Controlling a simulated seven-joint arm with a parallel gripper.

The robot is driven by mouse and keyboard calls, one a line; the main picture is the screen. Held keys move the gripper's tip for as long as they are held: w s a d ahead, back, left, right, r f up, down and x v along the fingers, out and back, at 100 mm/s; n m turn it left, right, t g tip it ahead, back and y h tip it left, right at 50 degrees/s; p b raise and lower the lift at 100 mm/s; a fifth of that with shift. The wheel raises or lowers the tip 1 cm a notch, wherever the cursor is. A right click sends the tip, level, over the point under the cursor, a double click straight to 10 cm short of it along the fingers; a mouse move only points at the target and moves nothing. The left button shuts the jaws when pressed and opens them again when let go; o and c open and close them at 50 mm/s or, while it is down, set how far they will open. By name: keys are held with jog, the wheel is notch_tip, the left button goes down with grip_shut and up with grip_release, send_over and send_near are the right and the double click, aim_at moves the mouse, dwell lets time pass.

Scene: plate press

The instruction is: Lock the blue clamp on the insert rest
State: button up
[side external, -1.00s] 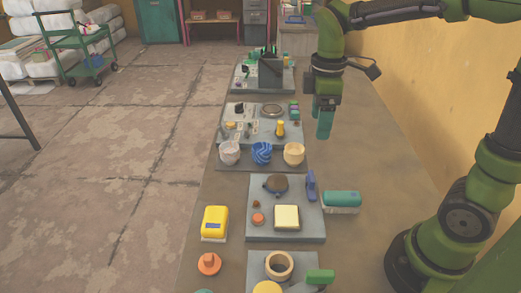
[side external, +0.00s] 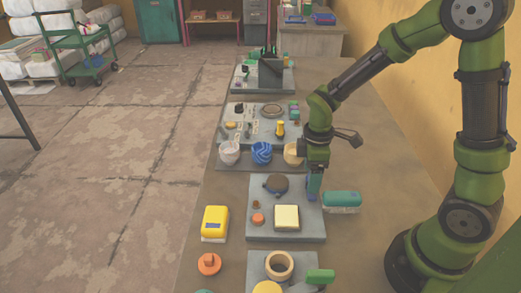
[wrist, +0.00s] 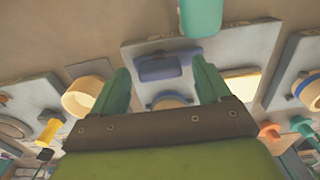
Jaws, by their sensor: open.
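The blue clamp (wrist: 160,67) shows in the wrist view as a long blue handle on a grey plate (wrist: 230,38), between my fingertips in the picture. In the side external view the clamp is mostly hidden behind my gripper (side external: 313,194), at the right back edge of the grey plate (side external: 263,228). My gripper is open, with its teal fingers pointing down at the clamp. Whether the fingers touch it I cannot tell. A dark round piece (side external: 276,184) with a blue rim and a cream block (side external: 287,217) sit on the same plate.
A teal-and-white block (side external: 342,200) stands right of the plate, close to my gripper. Several cups, including a blue striped cup (side external: 262,152), stand behind it. A yellow box (side external: 214,222) lies to the left. The table's right side is mostly clear.

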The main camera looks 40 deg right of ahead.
jog(key=shift+f, duration=0.2)
jog(key=shift+c, duration=0.2)
jog(key=c, duration=1)
